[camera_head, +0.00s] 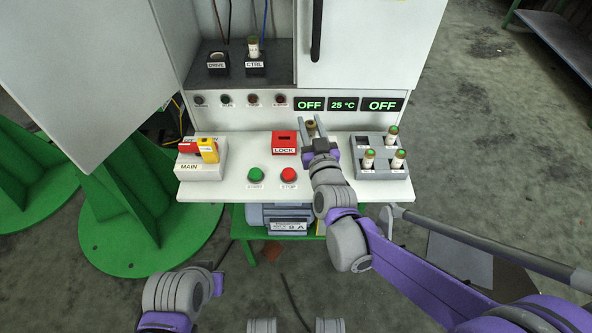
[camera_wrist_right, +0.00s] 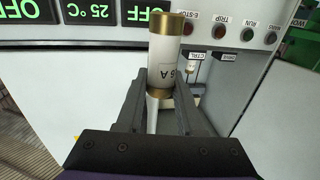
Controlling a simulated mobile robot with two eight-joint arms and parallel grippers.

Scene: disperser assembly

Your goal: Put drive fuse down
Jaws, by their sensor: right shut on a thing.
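My right gripper (camera_head: 316,140) is above the white shelf, between the red lock box and the fuse rack. It is shut on a fuse (camera_wrist_right: 166,52) with a pale body and brass end caps. The fuse's brown top (camera_head: 311,126) shows just past the fingertips in the head view. The lettering on it is upside down in the wrist view. The black DRIVE holder (camera_head: 217,62) in the cabinet looks empty. The grey fuse rack (camera_head: 366,174) holds several green-topped fuses and has free slots. My left gripper is out of view; only part of its arm shows at the bottom left.
An open cabinet door (camera_head: 85,75) stands at the left.

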